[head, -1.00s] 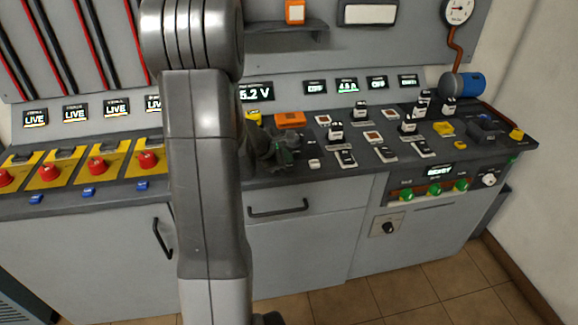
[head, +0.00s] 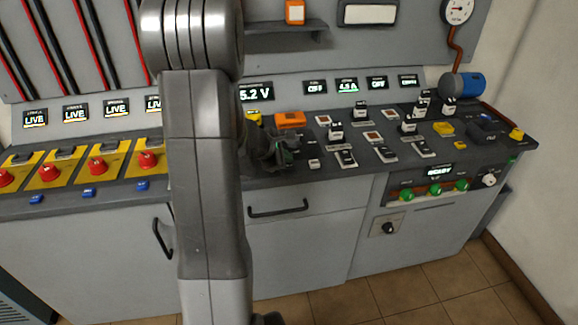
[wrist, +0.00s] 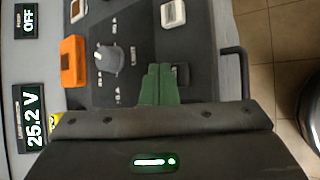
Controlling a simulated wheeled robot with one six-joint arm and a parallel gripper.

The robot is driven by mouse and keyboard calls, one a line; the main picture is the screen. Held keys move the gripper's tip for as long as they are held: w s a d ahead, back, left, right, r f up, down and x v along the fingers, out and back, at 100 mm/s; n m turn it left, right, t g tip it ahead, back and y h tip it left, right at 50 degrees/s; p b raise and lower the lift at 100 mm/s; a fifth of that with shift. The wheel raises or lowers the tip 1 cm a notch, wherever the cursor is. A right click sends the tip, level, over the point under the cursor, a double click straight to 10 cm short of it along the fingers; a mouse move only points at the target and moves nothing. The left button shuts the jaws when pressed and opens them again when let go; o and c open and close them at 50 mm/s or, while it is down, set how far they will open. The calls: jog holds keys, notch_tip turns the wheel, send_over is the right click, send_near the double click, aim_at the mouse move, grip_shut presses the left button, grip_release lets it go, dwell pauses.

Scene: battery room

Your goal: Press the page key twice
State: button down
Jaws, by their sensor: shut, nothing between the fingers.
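My gripper (wrist: 160,82) is shut and empty, its green fingertips together over the dark panel; it also shows low over the bench in the head view (head: 287,152). Another white-framed key (wrist: 172,13) sits further up; a small white key shows right of my gripper in the head view (head: 314,163). No label reads "page" clearly, so I cannot tell which is the page key. Contact between fingertips and any key cannot be made out.
A grey rotary knob (wrist: 109,58) and an orange block (wrist: 73,61) stand close to my fingers. A voltage display (wrist: 31,117) reads 25.2 V. Several upright switches stand to the right on the bench, and red stop buttons (head: 97,166) to the left. A drawer handle (head: 278,208) juts out below.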

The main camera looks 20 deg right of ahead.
jog(key=shift+f, duration=0.2)
jog(key=shift+f+b, duration=0.3)
jog(key=shift+b, duration=0.45)
jog(key=shift+f+b, duration=0.4)
jog(key=shift+b, duration=0.1)
dwell(0.5)
dwell(0.4)
jog(key=shift+r+p, duration=0.55)
jog(key=shift+r, duration=0.3)
notch_tip(320, 180, up, 5)
jog(key=p, duration=0.4)
jog(key=shift+r, duration=0.1)
dwell(2.2)
